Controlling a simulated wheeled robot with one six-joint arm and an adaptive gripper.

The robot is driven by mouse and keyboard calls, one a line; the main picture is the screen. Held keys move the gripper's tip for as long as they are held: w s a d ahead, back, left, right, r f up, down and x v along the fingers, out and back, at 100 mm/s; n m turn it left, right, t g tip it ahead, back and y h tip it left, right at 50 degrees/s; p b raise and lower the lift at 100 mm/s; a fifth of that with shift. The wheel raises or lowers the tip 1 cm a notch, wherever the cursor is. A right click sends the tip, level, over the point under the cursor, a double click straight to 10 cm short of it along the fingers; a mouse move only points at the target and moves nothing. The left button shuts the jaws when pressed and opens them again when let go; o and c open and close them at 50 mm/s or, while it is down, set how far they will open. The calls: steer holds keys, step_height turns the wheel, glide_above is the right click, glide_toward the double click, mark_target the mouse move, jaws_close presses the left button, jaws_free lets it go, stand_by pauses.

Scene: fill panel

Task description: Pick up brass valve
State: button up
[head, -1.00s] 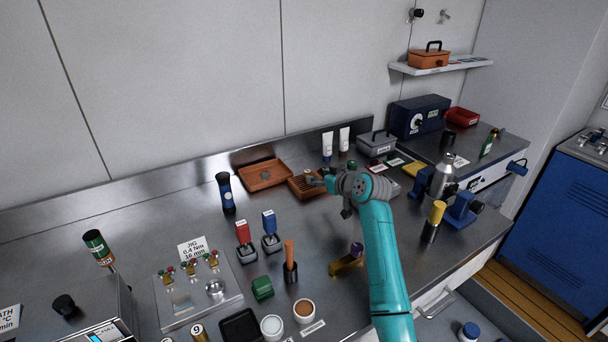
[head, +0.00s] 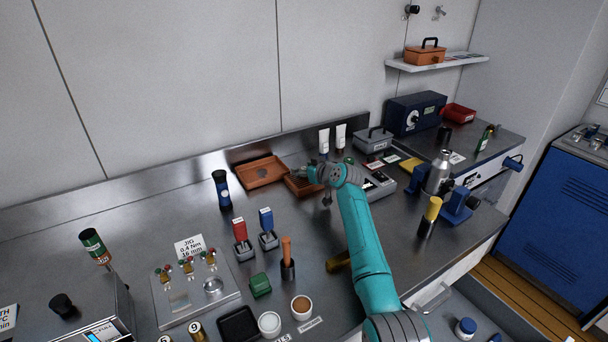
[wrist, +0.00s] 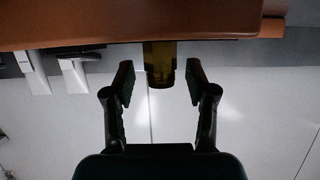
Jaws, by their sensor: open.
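A brass-coloured cylinder (wrist: 160,62), which looks like the brass valve, shows in the wrist view beside the orange-brown tray's edge (wrist: 70,28). It stands between the two fingertips of my gripper (wrist: 160,82), with a gap on each side. My gripper is open and holds nothing. In the head view my gripper (head: 308,174) is low over the slotted brown tray (head: 298,188) near the back of the bench. My gripper and arm hide the valve there.
A second brown tray (head: 260,172) lies just left of the gripper. Two white tubes (head: 332,140) and a grey case (head: 373,140) stand behind and to the right. A jig plate (head: 190,305) with brass fittings is at front left.

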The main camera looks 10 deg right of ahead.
jaws_close()
stand_by(0.3)
step_height(320, 180, up, 10)
stand_by(0.5)
